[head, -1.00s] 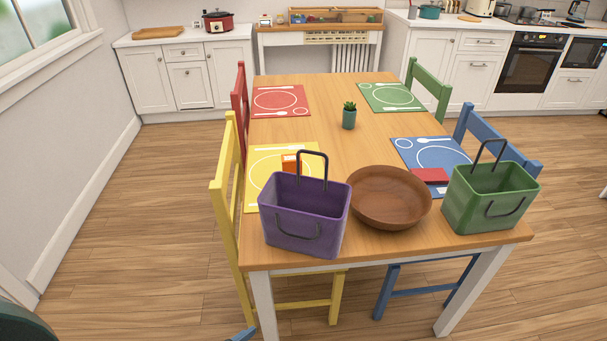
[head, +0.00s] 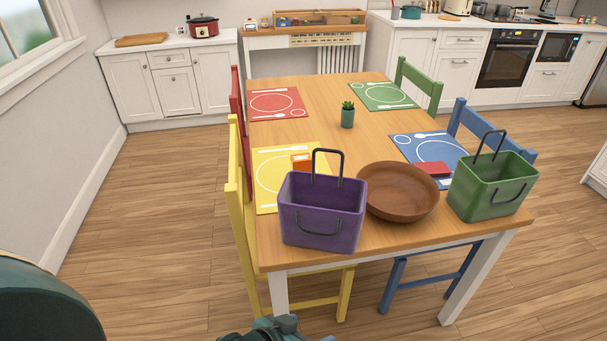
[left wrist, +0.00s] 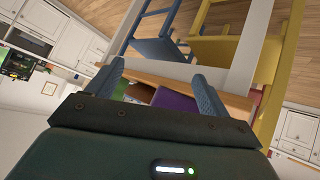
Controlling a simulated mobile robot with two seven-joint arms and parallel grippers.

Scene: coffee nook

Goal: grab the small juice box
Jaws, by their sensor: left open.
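A small orange box (head: 301,161), which looks like the juice box, stands on the yellow placemat (head: 267,200). The purple basket (head: 320,228) stands in front of it and hides its lower part. My left gripper (head: 280,328) shows at the bottom edge of the head view, in front of the table and apart from the box. In the left wrist view the left gripper (left wrist: 163,86) is open, with nothing between its fingers. The purple basket (left wrist: 174,100) shows beyond the fingers; I cannot make out the orange box there. My right gripper is out of view.
A wooden bowl (head: 402,193) and a green basket (head: 488,195) stand right of the purple basket. A red box (head: 432,169) lies on the blue placemat (head: 427,149). A small plant (head: 347,115) stands mid-table. A yellow chair (head: 240,195) flanks the left side.

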